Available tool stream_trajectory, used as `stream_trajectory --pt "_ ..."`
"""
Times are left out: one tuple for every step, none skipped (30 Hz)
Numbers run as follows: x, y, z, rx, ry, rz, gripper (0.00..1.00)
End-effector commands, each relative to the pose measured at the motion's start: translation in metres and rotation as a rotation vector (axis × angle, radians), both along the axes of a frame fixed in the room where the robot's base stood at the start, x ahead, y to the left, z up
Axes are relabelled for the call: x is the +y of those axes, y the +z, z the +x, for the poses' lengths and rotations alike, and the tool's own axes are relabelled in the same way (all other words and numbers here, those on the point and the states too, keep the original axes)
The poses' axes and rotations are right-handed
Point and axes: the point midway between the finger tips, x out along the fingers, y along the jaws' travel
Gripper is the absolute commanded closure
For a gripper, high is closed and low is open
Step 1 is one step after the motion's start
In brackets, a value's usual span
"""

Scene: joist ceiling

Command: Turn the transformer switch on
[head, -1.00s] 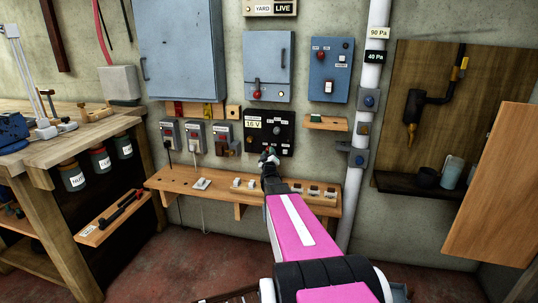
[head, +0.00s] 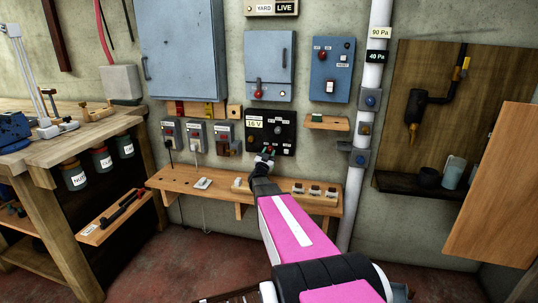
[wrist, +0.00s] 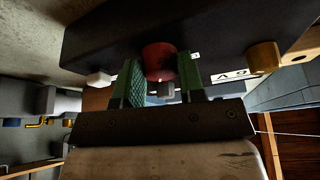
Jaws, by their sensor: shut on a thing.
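The transformer is a black box (head: 287,132) on the wall with a 16 V label, dials and small fittings on its face. In the wrist view its dark body (wrist: 110,35) fills the top, with the label upside down. My gripper (head: 264,159) is at the lower edge of the transformer. In the wrist view its two green-padded fingers (wrist: 158,85) stand on either side of a red, round knob (wrist: 159,62) and are shut on it. A small grey piece (wrist: 166,90) shows between the fingers. I cannot tell whether the knob is the switch itself.
A brass-coloured knob (wrist: 264,56) sits beside the red one. Grey switch boxes (head: 196,135) are left of the transformer. A wooden shelf (head: 215,198) with small switches runs below. A white pipe (head: 353,185) stands to the right.

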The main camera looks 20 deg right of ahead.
Motion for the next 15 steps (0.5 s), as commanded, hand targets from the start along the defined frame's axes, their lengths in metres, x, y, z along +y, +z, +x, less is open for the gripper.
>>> stream_trajectory --pt "0.0006 0.0001 0.0004 -0.017 0.000 0.027 0.87" --pt "0.0006 0.0002 0.0003 -0.027 0.000 0.042 0.87" --pt "0.0006 0.0004 0.0003 -0.041 0.001 0.060 0.87" --pt "0.0006 0.0004 0.0003 -0.050 0.000 0.074 0.87" --pt "0.0007 0.0005 0.0004 -0.058 0.000 0.086 0.87" --pt "0.0008 0.0006 0.0004 -0.068 0.000 0.100 0.87" --pt "0.0008 0.0006 0.0004 -0.075 -0.001 0.112 0.87" --pt "0.0009 0.0006 0.0004 -0.081 0.000 0.120 0.87" --pt "0.0010 0.0007 0.0005 -0.088 0.000 0.131 0.87" --pt "0.0010 0.0008 0.0005 -0.093 0.000 0.138 0.87" --pt "0.0012 0.0008 0.0005 -0.098 0.000 0.145 0.87" --pt "0.0012 0.0008 0.0005 -0.102 0.000 0.152 0.87" --pt "0.0012 0.0007 0.0005 -0.105 0.000 0.156 0.87" --pt "0.0012 0.0007 0.0004 -0.108 0.000 0.161 0.87" --pt "0.0012 0.0006 0.0004 -0.110 0.000 0.165 0.87"
